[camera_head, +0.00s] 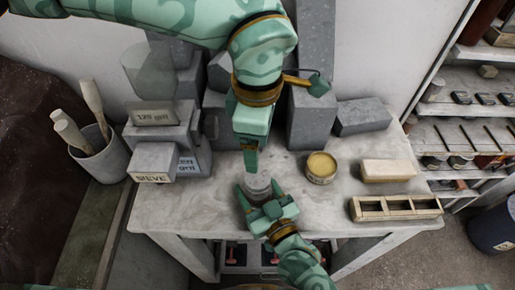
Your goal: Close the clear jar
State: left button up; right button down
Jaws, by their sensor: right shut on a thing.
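The clear jar (258,187) is a small, pale, see-through vessel standing near the front middle of the grey table. My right gripper (260,192) reaches in from below, with one finger on each side of the jar, and is shut on it. My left gripper (251,170) comes down from the top, its tip just above and behind the jar. Its fingers overlap in this view, so I cannot tell whether they are open or shut. I cannot make out a lid clearly; the jar's top is small and partly hidden by the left gripper.
A round yellow-topped tin (321,167), a pale block (388,171) and a wooden divided tray (395,208) are on the right. Labelled grey blocks (154,160) and a pot of wooden tools (103,155) are on the left. Tall grey blocks (312,110) stand behind.

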jog(key=shift+c, duration=1.5)
grip_release()
jog(key=v, duration=1.6)
jog(key=shift+s, duration=0.2)
jog(key=shift+d, duration=0.1)
